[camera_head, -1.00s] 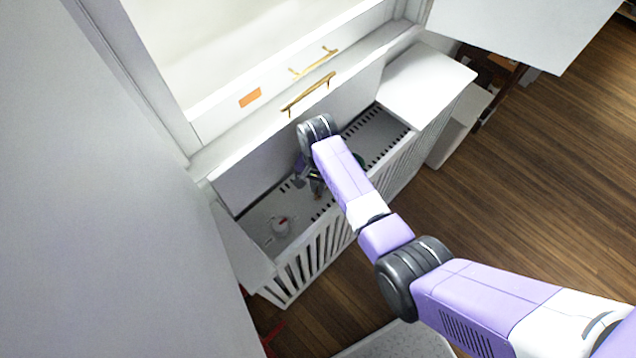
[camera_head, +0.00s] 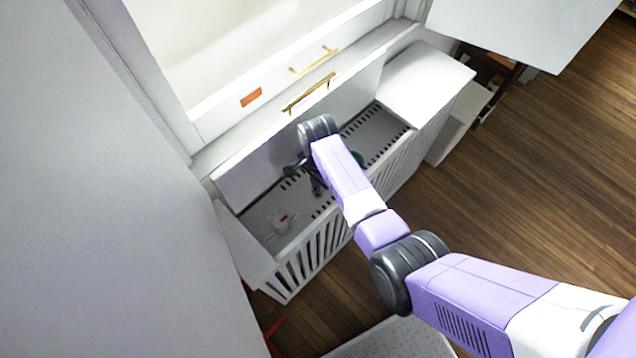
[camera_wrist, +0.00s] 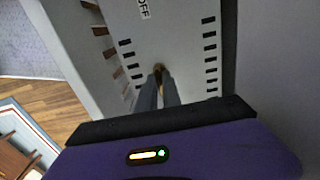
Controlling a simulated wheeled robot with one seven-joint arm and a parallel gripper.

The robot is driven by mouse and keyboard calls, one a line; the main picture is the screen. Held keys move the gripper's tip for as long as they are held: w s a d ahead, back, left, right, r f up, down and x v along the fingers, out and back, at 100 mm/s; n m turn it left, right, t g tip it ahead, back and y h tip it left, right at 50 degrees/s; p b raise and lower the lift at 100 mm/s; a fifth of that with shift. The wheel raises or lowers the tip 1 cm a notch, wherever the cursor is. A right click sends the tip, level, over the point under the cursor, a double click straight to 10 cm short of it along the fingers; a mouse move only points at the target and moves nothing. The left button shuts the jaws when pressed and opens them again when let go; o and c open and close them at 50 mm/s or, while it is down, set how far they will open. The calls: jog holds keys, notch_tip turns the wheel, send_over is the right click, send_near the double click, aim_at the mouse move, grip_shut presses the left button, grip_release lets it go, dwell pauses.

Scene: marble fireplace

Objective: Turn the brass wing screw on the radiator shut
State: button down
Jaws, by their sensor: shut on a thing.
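The brass wing screw (camera_wrist: 158,67) shows as a small brown-gold piece between my fingertips in the wrist view, above the radiator's pale top panel (camera_wrist: 175,35). My gripper (camera_wrist: 159,82) is shut on it, with both grey fingers close together. In the head view my gripper (camera_head: 317,188) reaches down into the radiator's open top (camera_head: 255,222), and the screw cannot be made out there. The fingers hide much of the screw, so its angle cannot be told. A label reading "OFF" (camera_wrist: 144,9) is on the panel at the top of the wrist view.
A pale fitting with a red mark (camera_head: 282,222) sits on the panel left of my gripper. A raised lid (camera_head: 255,165) stands behind, and slatted sides (camera_head: 310,255) bound the opening. A white block top (camera_head: 425,75) is at right. Brass handles (camera_head: 308,93) are above.

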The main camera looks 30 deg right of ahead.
jog(key=shift+w, duration=0.1)
jog(key=c, duration=1.5)
grip_release()
jog(key=shift+r, duration=3.9)
